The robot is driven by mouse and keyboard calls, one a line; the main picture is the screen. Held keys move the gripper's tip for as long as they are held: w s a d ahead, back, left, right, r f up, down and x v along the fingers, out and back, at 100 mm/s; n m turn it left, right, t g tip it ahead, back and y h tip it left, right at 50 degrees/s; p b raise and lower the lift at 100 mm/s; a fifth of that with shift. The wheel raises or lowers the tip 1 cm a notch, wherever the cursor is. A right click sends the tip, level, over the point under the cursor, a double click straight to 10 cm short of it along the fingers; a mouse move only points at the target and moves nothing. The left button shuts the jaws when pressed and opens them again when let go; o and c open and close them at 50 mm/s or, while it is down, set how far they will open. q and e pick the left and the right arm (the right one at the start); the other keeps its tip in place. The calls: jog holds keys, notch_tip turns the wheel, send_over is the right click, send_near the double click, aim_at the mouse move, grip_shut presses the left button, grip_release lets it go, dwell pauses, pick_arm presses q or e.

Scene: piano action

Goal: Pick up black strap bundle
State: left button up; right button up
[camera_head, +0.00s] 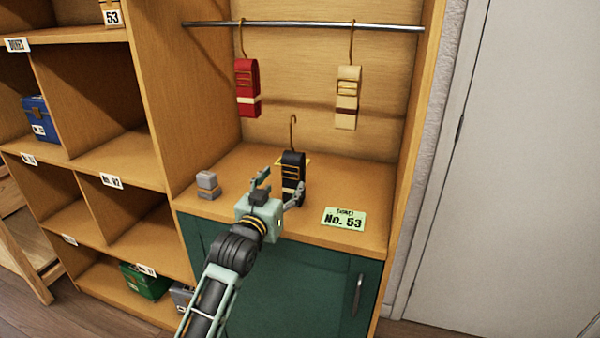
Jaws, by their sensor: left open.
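The black strap bundle (292,168) stands upright on the wooden counter, with a thin hook rising from its top and a yellow part behind it. My left gripper (281,186) is open at the bundle's near side, with a finger on either side of its lower part in the picture. I cannot tell whether the fingers touch it. The gripper hides part of the bundle's lower left. My right gripper is not in view.
A red strap bundle (247,88) and a cream one (347,98) hang from a metal rail (300,25) above. A grey block (208,185) and a "No. 53" card (343,219) lie on the counter (340,180). Shelves are left, a door (520,160) right.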

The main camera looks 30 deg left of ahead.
aim_at(291, 174)
pick_arm(q)
jog(key=shift+w+a+r, duration=0.1)
jog(key=shift+w, duration=0.3)
jog(key=shift+w+a+r, duration=0.1)
jog(key=shift+w, duration=0.2)
jog(key=shift+w+r, duration=0.2)
jog(key=shift+w, duration=0.4)
jog(key=p+x, duration=0.1)
jog(key=x, duration=0.2)
jog(key=shift+w, duration=0.85)
jog(key=c, duration=1.4)
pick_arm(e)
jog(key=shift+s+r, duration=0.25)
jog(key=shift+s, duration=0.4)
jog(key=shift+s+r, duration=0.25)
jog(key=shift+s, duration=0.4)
